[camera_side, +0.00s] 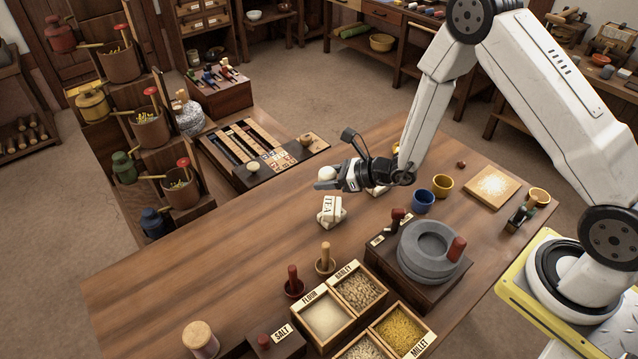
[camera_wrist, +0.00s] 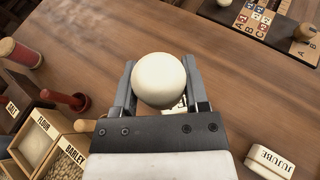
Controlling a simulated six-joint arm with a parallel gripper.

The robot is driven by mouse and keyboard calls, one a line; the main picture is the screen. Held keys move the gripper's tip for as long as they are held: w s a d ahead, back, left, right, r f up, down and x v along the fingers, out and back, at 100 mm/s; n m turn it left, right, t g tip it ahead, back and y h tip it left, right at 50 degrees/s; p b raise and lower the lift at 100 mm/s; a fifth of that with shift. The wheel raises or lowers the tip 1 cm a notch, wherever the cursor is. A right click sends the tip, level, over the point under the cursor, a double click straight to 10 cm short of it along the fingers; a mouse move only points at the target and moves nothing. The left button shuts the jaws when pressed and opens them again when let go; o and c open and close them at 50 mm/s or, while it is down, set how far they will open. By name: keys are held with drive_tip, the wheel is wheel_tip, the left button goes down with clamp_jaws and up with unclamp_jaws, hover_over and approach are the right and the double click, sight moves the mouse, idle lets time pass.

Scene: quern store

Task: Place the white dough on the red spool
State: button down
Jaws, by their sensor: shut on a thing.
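The white dough (camera_wrist: 160,79) is a smooth pale ball held between the two fingers of my gripper (camera_wrist: 162,88). In the side view my gripper (camera_side: 330,180) is over the middle of the table, with the dough (camera_side: 327,173) at its tips. The red spool (camera_side: 200,343) stands upright at the table's near left edge, with a pale wooden top and a reddish body. It also shows in the wrist view (camera_wrist: 20,54) at the far left, well apart from my gripper. Its base is cut off in the side view.
Pestles in dishes (camera_side: 294,283), labelled grain boxes (camera_side: 327,318), a SALT block (camera_side: 275,343) and a grey quern (camera_side: 431,250) stand along the near side. The table between bag and spool is mostly clear.

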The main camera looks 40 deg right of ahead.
drive_tip(key=s+a+r+n+g+y, duration=0.2)
drive_tip(key=s+a+n+g, duration=0.1)
drive_tip(key=s+a, duration=0.55)
drive_tip(key=s+a+r+n+g+y, duration=0.25)
drive_tip(key=s+a, duration=0.25)
drive_tip(key=a, duration=0.7)
drive_tip(key=s+a+r+n+g+y, duration=0.1)
drive_tip(key=s+a+r+n+g, duration=0.25)
drive_tip(key=s+a, duration=0.5)
hover_over(195, 334)
drive_tip(key=s, duration=0.1)
drive_tip(key=f, duration=0.6)
drive_tip(key=d+f, duration=0.1)
drive_tip(key=f, duration=0.2)
drive_tip(key=shift+f, duration=0.2)
drive_tip(key=shift+w+a+f, duration=0.25)
drive_tip(key=shift+a+f, duration=0.1)
drive_tip(key=shift+f, duration=0.1)
drive_tip(key=shift+f, duration=0.1)
drive_tip(key=shift+w+a+f, duration=0.15)
drive_tip(key=shift+w+f, duration=0.1)
drive_tip(key=shift+f, duration=1.5)
drive_tip(key=shift+f, duration=0.15)
